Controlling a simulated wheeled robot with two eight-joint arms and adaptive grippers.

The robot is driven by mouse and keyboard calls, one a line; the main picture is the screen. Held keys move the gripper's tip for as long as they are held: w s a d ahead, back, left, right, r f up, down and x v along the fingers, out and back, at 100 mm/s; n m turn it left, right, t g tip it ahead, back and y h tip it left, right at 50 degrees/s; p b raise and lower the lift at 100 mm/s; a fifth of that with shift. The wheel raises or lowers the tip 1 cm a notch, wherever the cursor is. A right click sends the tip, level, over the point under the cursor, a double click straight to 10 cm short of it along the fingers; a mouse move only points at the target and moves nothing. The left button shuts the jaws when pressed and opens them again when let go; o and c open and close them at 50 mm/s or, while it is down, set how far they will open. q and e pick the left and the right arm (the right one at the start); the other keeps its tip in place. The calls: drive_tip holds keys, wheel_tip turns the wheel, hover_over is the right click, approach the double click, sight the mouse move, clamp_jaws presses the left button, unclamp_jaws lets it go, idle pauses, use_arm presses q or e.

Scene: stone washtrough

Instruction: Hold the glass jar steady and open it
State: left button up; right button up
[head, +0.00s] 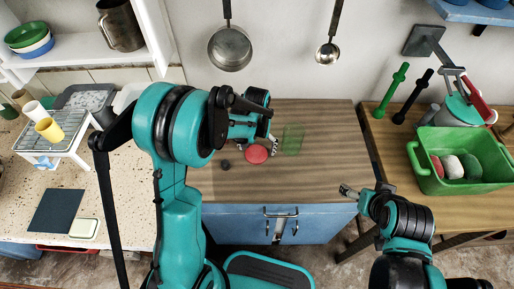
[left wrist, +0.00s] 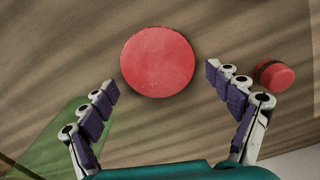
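A round red lid-like disc (head: 256,154) is on the wooden counter, seen from above in the left wrist view (left wrist: 158,62). Whether a jar body is under it cannot be told. A see-through green container (head: 293,139) stands just right of it; it also shows at the lower left of the left wrist view (left wrist: 50,140). My left gripper (head: 262,146) is above the red disc. In the left wrist view its fingers (left wrist: 160,80) are spread, with the disc framed between them and nothing held.
A small red piece with a dark band (left wrist: 273,75) lies beside the disc in the left wrist view. A small dark object (head: 225,164) is on the counter. A green basin (head: 470,182) stands on the right table. The counter's front right is clear.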

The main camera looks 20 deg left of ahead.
sight(257, 151)
use_arm(q)
drive_tip(key=shift+r, duration=0.1)
drive_tip(key=shift+r+p, duration=0.3)
drive_tip(key=shift+r, duration=0.05)
wheel_tip(257, 151, up, 12)
drive_tip(key=f+p, duration=0.1)
drive_tip(key=p, duration=0.3)
drive_tip(key=s+a+r+t, duration=0.1)
drive_tip(key=s+r+t, duration=0.2)
drive_tip(key=s, duration=0.5)
drive_tip(key=s+a+r+t, duration=0.1)
drive_tip(key=s+r+t, duration=0.3)
drive_tip(key=s+r, duration=0.2)
drive_tip(key=s, duration=0.2)
drive_tip(key=shift+s+m, duration=0.35)
drive_tip(key=shift+m, duration=0.05)
